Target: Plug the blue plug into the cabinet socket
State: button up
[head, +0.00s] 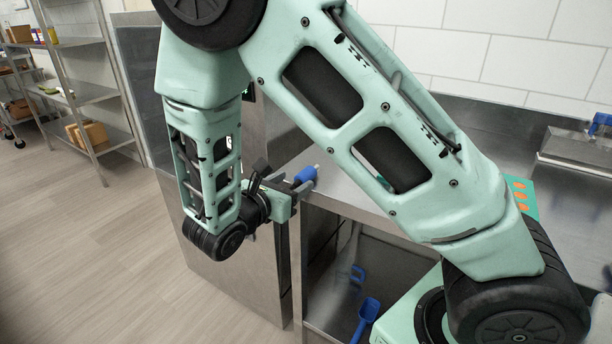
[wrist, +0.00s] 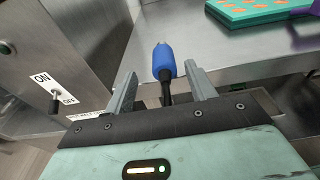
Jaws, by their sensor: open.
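The blue plug (head: 305,174) is at the left end of the steel counter in the head view. In the wrist view the blue plug (wrist: 164,62) points away from me, its pale tip at the far end and its black cord end towards my palm. My gripper (head: 294,187) is open around or just behind it. In the wrist view its fingers (wrist: 160,72) stand apart on either side with gaps to the plug. The steel cabinet (wrist: 85,35) with an ON/OFF switch (wrist: 55,98) is at the left. I cannot make out the socket clearly.
The steel counter (wrist: 250,55) spreads right of the plug. A green tray with orange pieces (wrist: 262,10) lies on it. Below the counter, an open shelf holds a blue scoop (head: 366,313).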

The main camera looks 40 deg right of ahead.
aim_at(307, 175)
jog(key=x, duration=0.4)
jog(key=shift+s+d, duration=0.2)
jog(key=shift+d, duration=0.3)
jog(key=shift+w+d+f, duration=0.1)
jog(key=shift+w+d, duration=0.1)
jog(key=shift+d, duration=0.3)
jog(key=c, duration=1.1)
